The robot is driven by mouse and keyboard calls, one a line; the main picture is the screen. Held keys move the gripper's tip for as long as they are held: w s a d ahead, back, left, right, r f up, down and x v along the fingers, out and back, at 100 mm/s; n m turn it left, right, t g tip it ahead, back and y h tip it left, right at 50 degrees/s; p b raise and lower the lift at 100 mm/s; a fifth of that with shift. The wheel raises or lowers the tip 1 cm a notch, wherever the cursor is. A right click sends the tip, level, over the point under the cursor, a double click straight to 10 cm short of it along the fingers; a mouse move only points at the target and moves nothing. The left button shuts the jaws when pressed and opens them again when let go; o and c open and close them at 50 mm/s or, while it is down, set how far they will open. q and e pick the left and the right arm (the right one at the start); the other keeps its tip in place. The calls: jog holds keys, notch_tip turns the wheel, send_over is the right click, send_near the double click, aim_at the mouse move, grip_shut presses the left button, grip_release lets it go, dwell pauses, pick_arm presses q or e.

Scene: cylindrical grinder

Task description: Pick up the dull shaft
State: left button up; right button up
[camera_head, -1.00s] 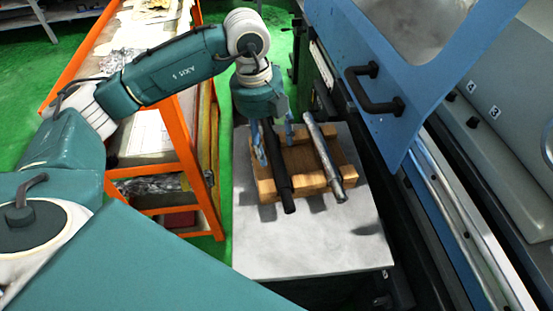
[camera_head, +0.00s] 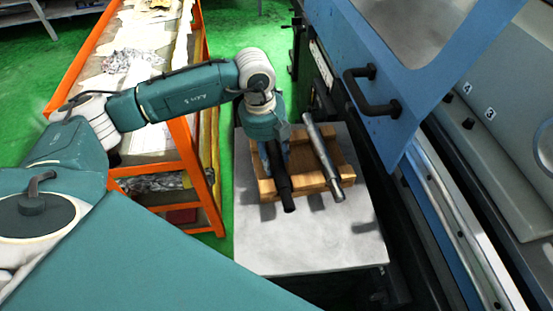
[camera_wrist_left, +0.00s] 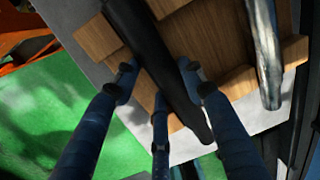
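The dull shaft (camera_head: 286,190) is dark, nearly black, and lies across a wooden rack (camera_head: 309,183); its near end sticks out past the rack's front. In the left wrist view the dark shaft (camera_wrist_left: 166,68) runs diagonally between the fingers. My left gripper (camera_head: 275,153) is over the shaft from above, its blue fingers lowered around it. In the left wrist view the gripper (camera_wrist_left: 158,78) is open, with a gap between the left finger and the shaft; whether the right finger touches cannot be told. My right gripper is not in view.
A shinier shaft (camera_head: 323,155) lies on the rack just right of the dark one. The rack stands on a pale table (camera_head: 310,248). An orange-framed shelf (camera_head: 205,190) is at the left. The blue machine door with a black handle (camera_head: 372,92) is close at the right.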

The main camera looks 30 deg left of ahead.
pick_arm(q)
jog(key=c, duration=0.4)
jog(key=shift+w+r, duration=0.15)
jog(key=shift+r, duration=0.1)
grip_shut()
jog(key=shift+w, duration=0.1)
